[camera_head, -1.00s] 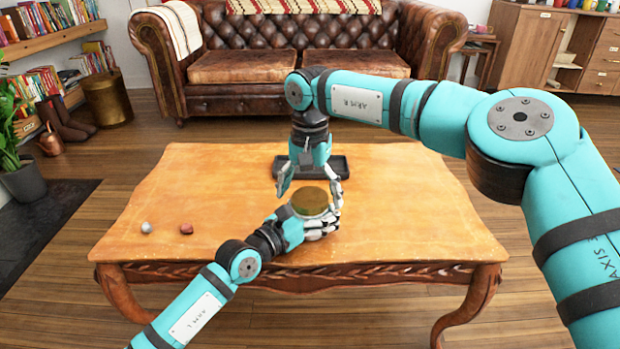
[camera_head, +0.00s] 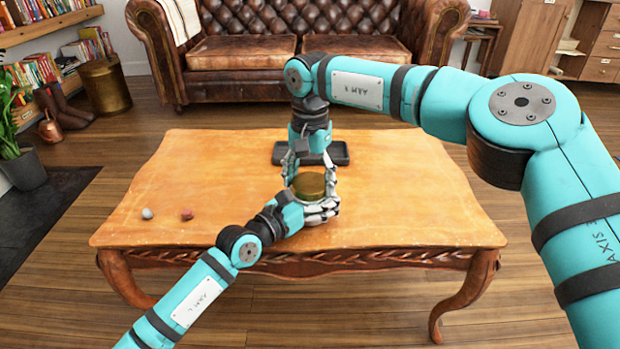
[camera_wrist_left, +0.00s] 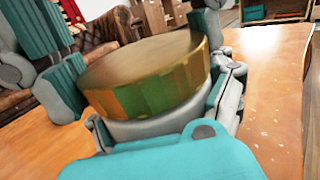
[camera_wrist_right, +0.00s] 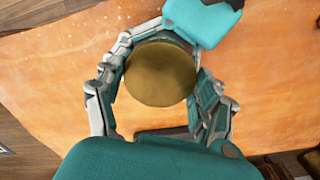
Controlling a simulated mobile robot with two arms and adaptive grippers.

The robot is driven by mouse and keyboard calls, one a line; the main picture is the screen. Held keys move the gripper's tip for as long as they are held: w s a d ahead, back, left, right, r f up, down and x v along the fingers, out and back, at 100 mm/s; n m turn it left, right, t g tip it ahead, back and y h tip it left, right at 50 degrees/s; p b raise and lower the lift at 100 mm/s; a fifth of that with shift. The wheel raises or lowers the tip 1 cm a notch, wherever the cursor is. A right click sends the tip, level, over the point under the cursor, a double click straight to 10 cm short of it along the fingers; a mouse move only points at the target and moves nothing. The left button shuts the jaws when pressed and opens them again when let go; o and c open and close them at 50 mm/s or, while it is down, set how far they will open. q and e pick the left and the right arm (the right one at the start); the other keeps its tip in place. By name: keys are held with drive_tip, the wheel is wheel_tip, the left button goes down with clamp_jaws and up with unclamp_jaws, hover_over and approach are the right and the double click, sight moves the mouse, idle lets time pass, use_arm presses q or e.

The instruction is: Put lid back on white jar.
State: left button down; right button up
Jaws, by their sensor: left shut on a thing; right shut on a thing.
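A round gold-brown lid (camera_head: 308,185) sits over the top of the white jar, above the table's front middle. In the left wrist view the lid (camera_wrist_left: 150,78) is large and close, with a pale strip of the jar (camera_wrist_left: 155,125) under its rim. My left gripper (camera_head: 318,208) is shut around the jar from the front left; its fingers hide most of the jar. My right gripper (camera_head: 311,174) points down from above, its fingers shut on either side of the lid. The right wrist view shows the lid (camera_wrist_right: 160,74) between those fingers. Whether the lid is fully seated is hidden.
A black tray (camera_head: 342,153) lies on the wooden table (camera_head: 205,180) behind the grippers. A grey ball-like thing (camera_head: 147,213) and a reddish one (camera_head: 187,214) lie at the table's front left. The table's right side is clear. A leather sofa (camera_head: 242,52) stands behind.

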drive_tip(key=m, duration=1.1)
drive_tip(key=shift+m, duration=0.4)
drive_tip(key=m, duration=0.5)
drive_tip(key=shift+f, duration=0.1)
drive_tip(key=m, duration=1.2)
drive_tip(key=shift+m, duration=0.3)
drive_tip(key=m, duration=0.7)
drive_tip(key=o, duration=1.3)
